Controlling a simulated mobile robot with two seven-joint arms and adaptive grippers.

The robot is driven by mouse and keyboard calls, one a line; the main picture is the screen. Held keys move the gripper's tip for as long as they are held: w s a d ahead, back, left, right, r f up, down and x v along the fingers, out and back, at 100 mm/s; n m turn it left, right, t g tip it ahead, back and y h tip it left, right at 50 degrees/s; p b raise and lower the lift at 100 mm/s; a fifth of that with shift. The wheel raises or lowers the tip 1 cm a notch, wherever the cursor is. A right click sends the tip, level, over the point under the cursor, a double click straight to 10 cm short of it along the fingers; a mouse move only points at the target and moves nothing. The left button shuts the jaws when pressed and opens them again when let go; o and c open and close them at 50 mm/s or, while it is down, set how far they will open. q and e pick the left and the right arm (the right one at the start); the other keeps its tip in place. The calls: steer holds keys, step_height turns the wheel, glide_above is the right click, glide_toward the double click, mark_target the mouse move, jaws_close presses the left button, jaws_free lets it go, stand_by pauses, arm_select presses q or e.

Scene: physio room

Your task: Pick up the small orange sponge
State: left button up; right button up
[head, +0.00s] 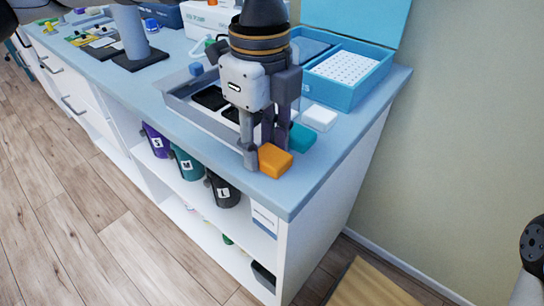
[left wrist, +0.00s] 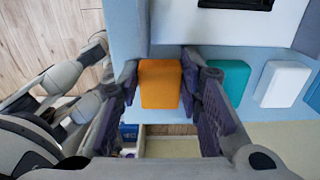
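The small orange sponge (head: 274,161) lies on the light blue counter top near its front right corner. In the left wrist view the sponge (left wrist: 160,84) sits between the fingertips. My left gripper (head: 266,145) points down over the counter, with one finger on each side of the sponge. Its fingers (left wrist: 160,88) are open and very close to the sponge's sides; I cannot tell whether they touch it. My right gripper is not in view.
A teal sponge (head: 302,138) and a white sponge (head: 319,117) lie just behind, the teal one close to a finger. A grey tray (head: 178,107) stands left of the gripper, and an open blue box (head: 347,92) stands behind. The counter's front edge is close.

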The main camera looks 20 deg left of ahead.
mark_target(264, 149)
arm_select(q)
step_height(264, 149, up, 3)
steer(key=shift+r+p, duration=0.15)
steer(key=shift+p, duration=0.25)
steer(key=s+r+p, duration=0.4)
steer(key=s+r, duration=0.5)
steer(key=s, duration=0.5)
steer(key=shift+a+r, duration=0.35)
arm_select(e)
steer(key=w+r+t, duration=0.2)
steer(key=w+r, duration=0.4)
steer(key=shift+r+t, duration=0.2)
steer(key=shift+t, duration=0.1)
